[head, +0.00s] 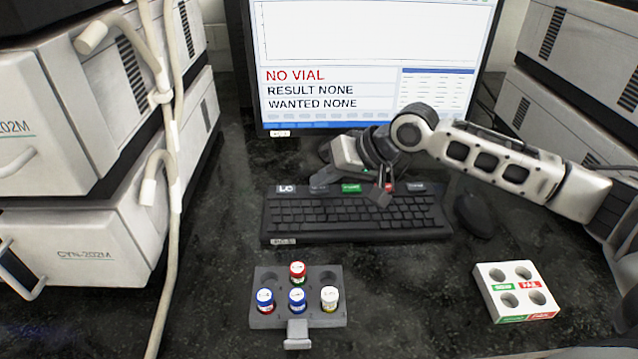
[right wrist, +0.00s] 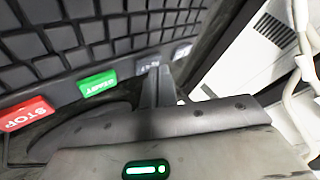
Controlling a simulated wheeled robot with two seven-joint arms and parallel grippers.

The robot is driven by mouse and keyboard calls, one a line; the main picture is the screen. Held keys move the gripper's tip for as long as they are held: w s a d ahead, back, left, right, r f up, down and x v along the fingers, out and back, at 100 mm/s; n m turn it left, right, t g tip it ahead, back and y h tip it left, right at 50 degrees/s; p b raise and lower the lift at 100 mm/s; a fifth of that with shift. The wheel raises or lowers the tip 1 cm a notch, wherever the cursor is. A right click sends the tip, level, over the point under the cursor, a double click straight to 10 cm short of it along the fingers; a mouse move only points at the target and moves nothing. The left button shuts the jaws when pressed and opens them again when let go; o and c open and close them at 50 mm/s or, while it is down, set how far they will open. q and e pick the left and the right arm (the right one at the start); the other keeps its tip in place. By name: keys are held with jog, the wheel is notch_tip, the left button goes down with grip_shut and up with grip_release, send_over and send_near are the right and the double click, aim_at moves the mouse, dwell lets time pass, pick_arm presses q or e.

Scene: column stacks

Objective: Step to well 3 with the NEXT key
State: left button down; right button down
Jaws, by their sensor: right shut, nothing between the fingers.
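The keyboard (head: 350,215) lies below the monitor. Along its back edge are a green START key (head: 351,188), a red STOP key (head: 388,187) and a grey key beside START, partly hidden by my right gripper (head: 322,180). In the right wrist view this grey key (right wrist: 147,63) has lettering too blurred to read. My right gripper is shut and empty, its fingertips (right wrist: 157,78) at the grey key; I cannot tell whether they touch it. The monitor (head: 370,50) reads NO VIAL, RESULT NONE, WANTED NONE. My left gripper is out of view.
A dark rack (head: 335,318) holds several capped vials, including a red-capped one (head: 298,272) and a white-capped one (head: 329,298). A white PASS/FAIL-style block (head: 517,290) has empty holes. A mouse (head: 474,214) sits right of the keyboard. Grey instruments (head: 85,110) flank the bench.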

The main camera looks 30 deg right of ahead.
aim_at(325, 190)
jog(key=shift+r+p, duration=0.55)
jog(key=shift+p, duration=0.1)
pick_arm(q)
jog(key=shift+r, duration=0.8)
